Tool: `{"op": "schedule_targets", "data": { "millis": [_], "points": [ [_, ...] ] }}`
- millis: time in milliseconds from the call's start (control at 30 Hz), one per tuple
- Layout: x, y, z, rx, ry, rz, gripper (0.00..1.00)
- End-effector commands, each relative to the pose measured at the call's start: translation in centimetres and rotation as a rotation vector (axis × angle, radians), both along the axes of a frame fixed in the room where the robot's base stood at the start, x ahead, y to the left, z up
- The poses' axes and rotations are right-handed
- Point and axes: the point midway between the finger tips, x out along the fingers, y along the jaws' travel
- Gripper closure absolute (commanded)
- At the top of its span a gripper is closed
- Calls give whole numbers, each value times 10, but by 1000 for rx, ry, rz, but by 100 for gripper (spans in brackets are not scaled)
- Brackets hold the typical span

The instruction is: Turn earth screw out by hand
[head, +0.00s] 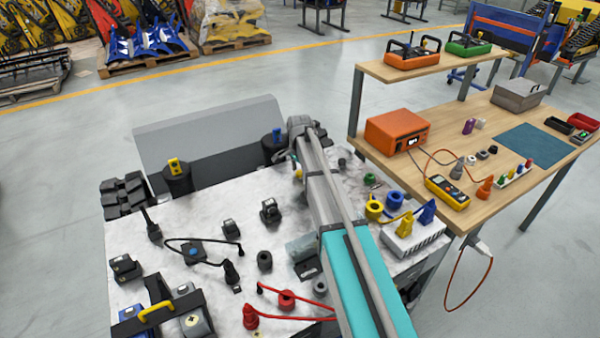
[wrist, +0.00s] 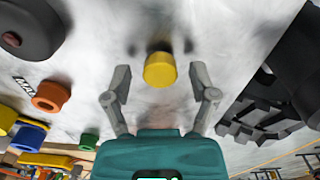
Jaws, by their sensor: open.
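A yellow round-ended knob (wrist: 160,71), which looks like the earth screw, stands out from the pale marbled surface in the wrist view. My gripper (wrist: 160,82) is open, with one grey finger on each side of the knob. Gaps show between the knob and both fingers, and nothing is held. In the head view my arm reaches over the marbled carrier top (head: 215,212), and its far end hides most of the gripper and the place around the knob.
Black track links (wrist: 262,115) lie right of the gripper in the wrist view. An orange ring (wrist: 51,96) and a green ring (wrist: 89,141) are at left. In the head view, black fittings and red cables (head: 287,300) crowd the carrier top; a wooden bench (head: 480,130) stands right.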

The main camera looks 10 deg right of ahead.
Motion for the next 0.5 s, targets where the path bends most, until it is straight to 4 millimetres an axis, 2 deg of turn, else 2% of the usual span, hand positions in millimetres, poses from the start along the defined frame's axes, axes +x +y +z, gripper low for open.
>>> {"op": "schedule_targets", "data": {
  "millis": [200, 500],
  "points": [
    [0, 0, 0, 0, 0, -129, 26],
    [0, 0, 1, 0, 0, -132, 26]
  ]
}}
